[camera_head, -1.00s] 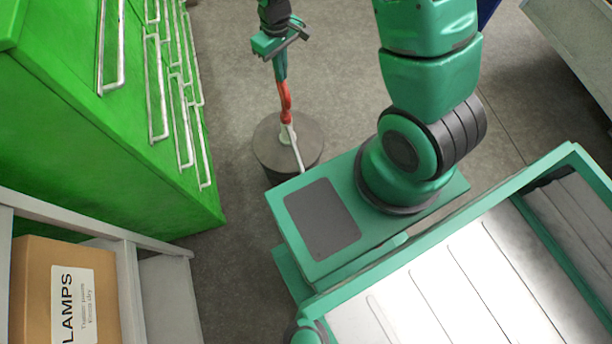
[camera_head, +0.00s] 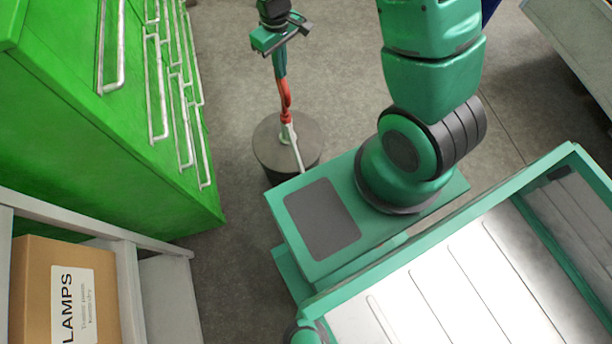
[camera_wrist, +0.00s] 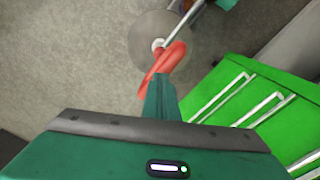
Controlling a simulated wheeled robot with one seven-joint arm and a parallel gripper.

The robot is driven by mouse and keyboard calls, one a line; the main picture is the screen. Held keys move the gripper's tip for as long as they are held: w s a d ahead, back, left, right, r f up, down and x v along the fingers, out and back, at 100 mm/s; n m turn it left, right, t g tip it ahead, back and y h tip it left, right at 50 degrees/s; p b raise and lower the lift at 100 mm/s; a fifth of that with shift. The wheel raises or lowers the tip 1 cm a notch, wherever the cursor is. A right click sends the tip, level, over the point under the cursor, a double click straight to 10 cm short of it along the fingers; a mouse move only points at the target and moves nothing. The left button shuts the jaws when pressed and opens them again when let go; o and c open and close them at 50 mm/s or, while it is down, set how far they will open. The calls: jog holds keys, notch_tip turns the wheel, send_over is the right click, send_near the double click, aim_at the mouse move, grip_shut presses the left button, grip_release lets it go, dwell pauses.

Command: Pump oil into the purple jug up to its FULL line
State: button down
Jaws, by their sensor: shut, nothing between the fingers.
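A drum with a round grey lid (camera_head: 305,140) stands on the floor. On it is a pump with a red lever (camera_head: 285,98) and a pale spout (camera_head: 297,150) slanting out towards my base. My gripper (camera_head: 281,76) is shut and empty, pointing down at the upper end of the lever. In the wrist view, my fingertips (camera_wrist: 160,82) overlap the near end of the red lever (camera_wrist: 168,58); I cannot tell whether they touch. The purple jug is not clearly seen. Small dark coloured parts show at the wrist view's top edge by the spout's end, too cut off to name.
A green drawer cabinet (camera_head: 110,150) with metal handles stands left of the drum. A shelf with a LAMPS box (camera_head: 60,290) is at the lower left. A grey bench-like thing (camera_head: 580,45) is at the upper right. Bare floor (camera_head: 335,70) lies behind the drum.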

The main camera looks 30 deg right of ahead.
notch_tip(320, 180, up, 7)
jog(key=shift+r, duration=0.2)
dwell(0.5)
dwell(0.7)
